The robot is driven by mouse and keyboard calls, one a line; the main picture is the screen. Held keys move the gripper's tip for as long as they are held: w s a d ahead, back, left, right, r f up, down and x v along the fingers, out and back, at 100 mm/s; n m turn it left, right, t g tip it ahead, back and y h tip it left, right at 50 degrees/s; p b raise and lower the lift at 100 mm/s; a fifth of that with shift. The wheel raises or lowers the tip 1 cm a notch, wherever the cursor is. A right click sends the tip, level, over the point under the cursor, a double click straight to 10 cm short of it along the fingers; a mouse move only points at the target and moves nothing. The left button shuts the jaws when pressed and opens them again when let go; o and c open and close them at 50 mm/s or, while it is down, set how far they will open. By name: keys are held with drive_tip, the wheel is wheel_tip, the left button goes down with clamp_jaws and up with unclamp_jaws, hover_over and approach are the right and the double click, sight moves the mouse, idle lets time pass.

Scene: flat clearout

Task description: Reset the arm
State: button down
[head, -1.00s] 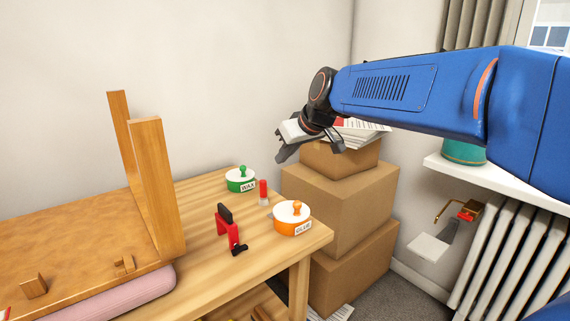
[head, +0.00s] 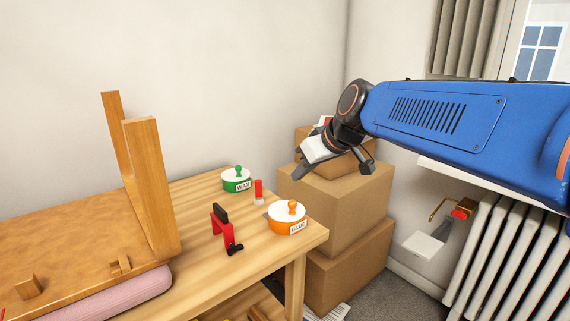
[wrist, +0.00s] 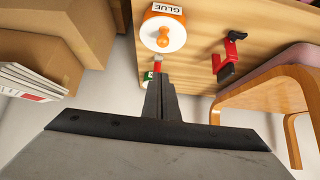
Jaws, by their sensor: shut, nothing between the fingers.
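My blue arm reaches in from the right of the head view. My gripper (head: 300,174) is at its end, in front of the stacked boxes and above and to the right of the workbench (head: 200,192). It holds nothing. In the wrist view its dark fingers (wrist: 160,98) are together, pointing toward the bench. They are clear of the orange glue pot (wrist: 163,33) and the red clamp (wrist: 230,55), which stand on the bench beyond.
Cardboard boxes (head: 345,205) are stacked behind my gripper. A green wax pot (head: 236,181) and a wooden furniture piece (head: 152,190) on a pink pad (head: 120,298) are on the bench. A radiator (head: 520,250) and a sill are at the right.

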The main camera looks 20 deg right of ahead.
drive_tip(key=s+d+f+m+g+h, duration=0.1)
drive_tip(key=s+f+m+g+h, duration=0.1)
drive_tip(key=s+f, duration=1.5)
drive_tip(key=s+m+g, duration=0.1)
drive_tip(key=s, duration=0.3)
drive_tip(key=shift+f+m+h, duration=0.25)
drive_tip(key=shift+m+h, duration=0.05)
drive_tip(key=shift+s, duration=0.1)
